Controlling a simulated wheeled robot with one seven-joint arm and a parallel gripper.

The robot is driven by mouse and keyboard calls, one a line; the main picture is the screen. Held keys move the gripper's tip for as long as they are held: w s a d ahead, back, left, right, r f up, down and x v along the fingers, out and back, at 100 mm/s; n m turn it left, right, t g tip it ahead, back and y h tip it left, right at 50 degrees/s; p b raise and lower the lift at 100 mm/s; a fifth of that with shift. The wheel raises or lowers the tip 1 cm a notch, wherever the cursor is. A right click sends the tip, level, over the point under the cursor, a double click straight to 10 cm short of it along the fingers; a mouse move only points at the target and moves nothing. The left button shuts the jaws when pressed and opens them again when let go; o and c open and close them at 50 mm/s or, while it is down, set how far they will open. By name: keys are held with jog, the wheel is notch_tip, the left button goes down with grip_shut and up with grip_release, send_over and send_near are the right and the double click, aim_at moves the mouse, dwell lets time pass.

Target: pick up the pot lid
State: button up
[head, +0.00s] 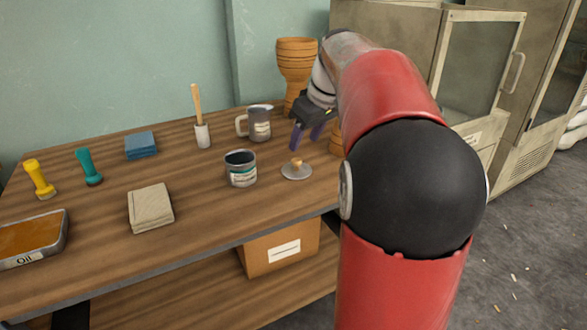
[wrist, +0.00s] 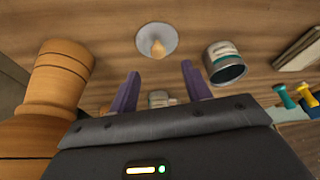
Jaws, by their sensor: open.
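The pot lid (head: 297,170) is a grey disc with a small wooden knob, lying on the wooden table near its front right edge. It also shows in the wrist view (wrist: 157,40), beyond my fingertips and roughly between them. My gripper (head: 307,134) has two purple fingers and is behind and above the lid in the head view. In the wrist view my gripper (wrist: 158,76) is open, with the fingers apart and nothing between them. The lid is in full view and apart from the fingers.
A grey can (head: 241,169) stands just left of the lid; a mug (head: 258,124) is behind it. A wooden goblet drum (head: 296,62) stands at the back, and another wooden drum (wrist: 58,82) is close left of my gripper.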

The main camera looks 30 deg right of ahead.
aim_at(296, 159)
jog(key=x, duration=0.7)
jog(key=shift+w+b, duration=0.2)
jog(key=shift+b, duration=0.15)
jog(key=shift+c, duration=0.2)
grip_shut()
notch_tip(296, 159, up, 20)
jog(key=p, duration=0.5)
jog(key=shift+r, duration=0.1)
